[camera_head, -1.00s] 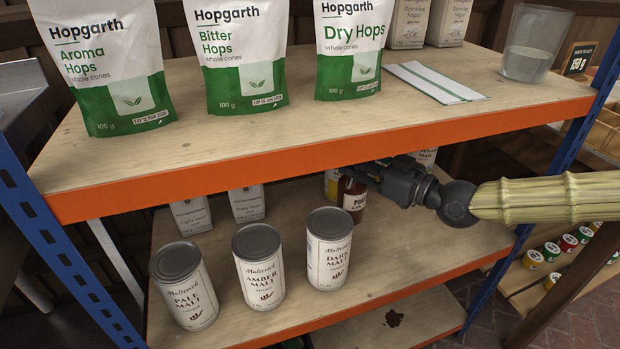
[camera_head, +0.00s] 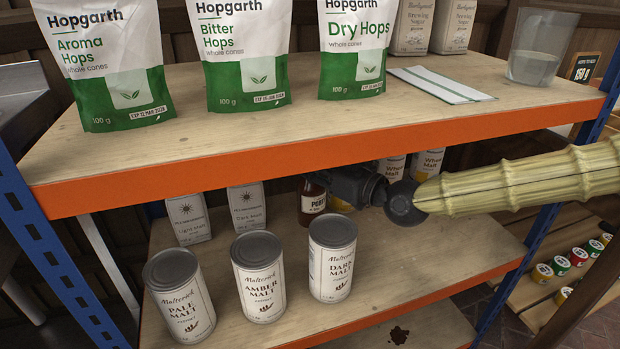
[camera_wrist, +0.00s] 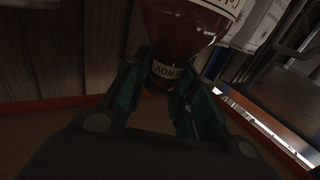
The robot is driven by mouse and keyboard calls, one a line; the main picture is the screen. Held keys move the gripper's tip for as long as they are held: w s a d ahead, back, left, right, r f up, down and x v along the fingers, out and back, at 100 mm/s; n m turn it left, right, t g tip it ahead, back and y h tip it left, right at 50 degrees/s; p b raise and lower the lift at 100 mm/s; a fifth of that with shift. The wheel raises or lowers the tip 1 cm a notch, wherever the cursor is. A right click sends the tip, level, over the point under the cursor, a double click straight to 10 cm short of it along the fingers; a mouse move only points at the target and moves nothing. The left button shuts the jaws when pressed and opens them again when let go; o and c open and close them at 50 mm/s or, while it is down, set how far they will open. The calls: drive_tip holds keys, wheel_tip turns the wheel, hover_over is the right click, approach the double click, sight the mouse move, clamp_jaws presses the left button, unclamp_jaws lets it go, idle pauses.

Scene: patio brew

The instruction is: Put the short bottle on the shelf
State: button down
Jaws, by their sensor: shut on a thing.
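The short bottle (camera_head: 312,200) is brown with a white label, and it shows on the middle shelf level under the orange-edged upper board. My gripper (camera_head: 331,188) reaches in from the right and is shut on it. In the wrist view the bottle (camera_wrist: 185,28) stands between the two fingers (camera_wrist: 160,98), with a small white label at their level. The middle shelf (camera_head: 400,262) has a wooden board with an orange front edge. Whether the bottle's base touches the board is unclear.
Three malt cans (camera_head: 260,275) stand at the front left of the middle shelf. Light and dark malt boxes (camera_head: 188,218) stand behind them, and wheat malt packs (camera_head: 428,163) stand behind my arm. The upper board (camera_head: 300,165) is close above. The middle shelf's front right is bare.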

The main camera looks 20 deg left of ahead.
sight(311, 192)
drive_tip(key=shift+a+f, duration=0.2)
drive_tip(key=shift+a, duration=0.05)
drive_tip(key=shift+f+b, duration=1.15)
drive_tip(key=shift+f, duration=0.4)
drive_tip(key=c, duration=1.2)
unclamp_jaws()
drive_tip(key=shift+f, duration=0.1)
drive_tip(key=shift+o, duration=0.2)
drive_tip(key=shift+d, duration=0.1)
